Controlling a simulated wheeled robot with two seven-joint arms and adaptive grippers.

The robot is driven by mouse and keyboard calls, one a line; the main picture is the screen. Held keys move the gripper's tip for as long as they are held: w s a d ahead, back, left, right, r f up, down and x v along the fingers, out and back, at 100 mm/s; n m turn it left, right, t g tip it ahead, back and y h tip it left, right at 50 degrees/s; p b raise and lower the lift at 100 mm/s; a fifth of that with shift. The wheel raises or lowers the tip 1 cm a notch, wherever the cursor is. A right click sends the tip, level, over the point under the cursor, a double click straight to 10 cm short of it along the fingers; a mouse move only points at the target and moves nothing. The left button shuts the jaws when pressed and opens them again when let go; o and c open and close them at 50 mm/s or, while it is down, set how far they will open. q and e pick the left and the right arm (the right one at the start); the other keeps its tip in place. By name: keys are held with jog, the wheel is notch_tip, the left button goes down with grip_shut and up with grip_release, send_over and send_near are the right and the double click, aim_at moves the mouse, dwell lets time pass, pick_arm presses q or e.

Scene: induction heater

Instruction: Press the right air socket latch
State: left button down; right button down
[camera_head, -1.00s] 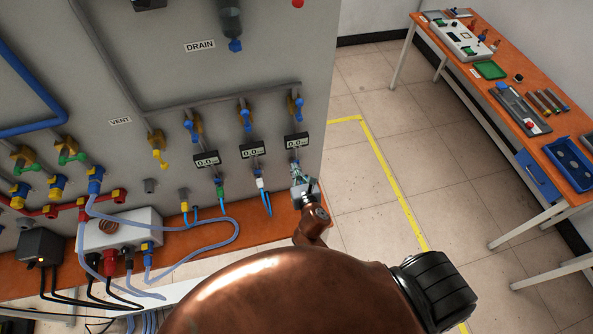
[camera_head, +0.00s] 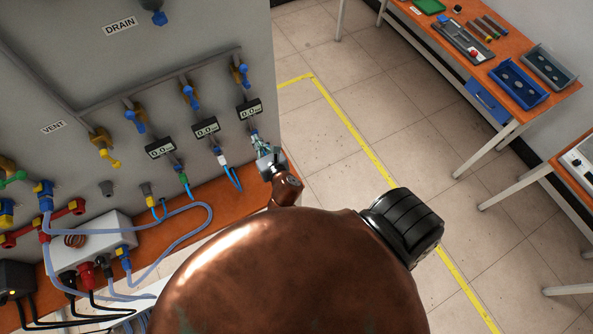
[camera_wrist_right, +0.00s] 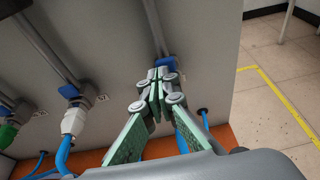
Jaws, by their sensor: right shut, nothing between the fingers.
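The right air socket is below the rightmost gauge (camera_head: 249,109) on the grey panel. In the head view it is mostly hidden by my right gripper (camera_head: 260,147). In the wrist view a blue part of this socket (camera_wrist_right: 167,62) shows just beyond the fingertips, with a grey pipe above it. My right gripper (camera_wrist_right: 158,88) is shut and empty, its green-padded fingers pointing at the socket. I cannot tell whether the tips touch the latch. A blue tube (camera_wrist_right: 183,143) shows behind the fingers. My left gripper is not in view.
A neighbouring white socket (camera_wrist_right: 75,122) with a blue tube is left of my fingers. An orange ledge (camera_head: 230,192) runs below the panel. A white box (camera_head: 102,239) with hoses stands at the left. Open tiled floor lies right of the panel.

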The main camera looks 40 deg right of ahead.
jog(key=f+b+v, duration=0.1)
jog(key=b+v, duration=0.1)
jog(key=v, duration=1.2)
jog(key=s+d+f+m+g+b, duration=0.1)
jog(key=s+d+f+m+g, duration=0.1)
jog(key=f+m, duration=0.4)
jog(key=s+d+f+m+g+b, duration=0.2)
jog(key=d+f+m, duration=0.2)
jog(key=f, duration=1)
jog(key=s+d+f+m+g+b, duration=0.1)
jog(key=d+f+m+g+b, duration=0.1)
jog(key=f+m, duration=0.7)
jog(key=shift+s+d+f+g, duration=0.4)
jog(key=shift+d+f+g, duration=0.2)
jog(key=shift+d, duration=0.15)
jog(key=s+f+m+g+y+b, duration=0.1)
jog(key=s+f+m+b, duration=0.15)
jog(key=f, duration=0.65)
jog(key=s+f+m+g+b, duration=0.1)
jog(key=s+f, duration=0.2)
jog(key=f, duration=0.6)
jog(key=s+d+f+m+g+y+b, duration=0.1)
jog(key=s+f+m+g+b, duration=0.3)
jog(key=s+f, duration=2.1)
jog(key=s+m, duration=0.1)
jog(key=m, duration=0.5)
jog(key=shift+d+b, duration=0.25)
jog(key=shift+b, duration=0.05)
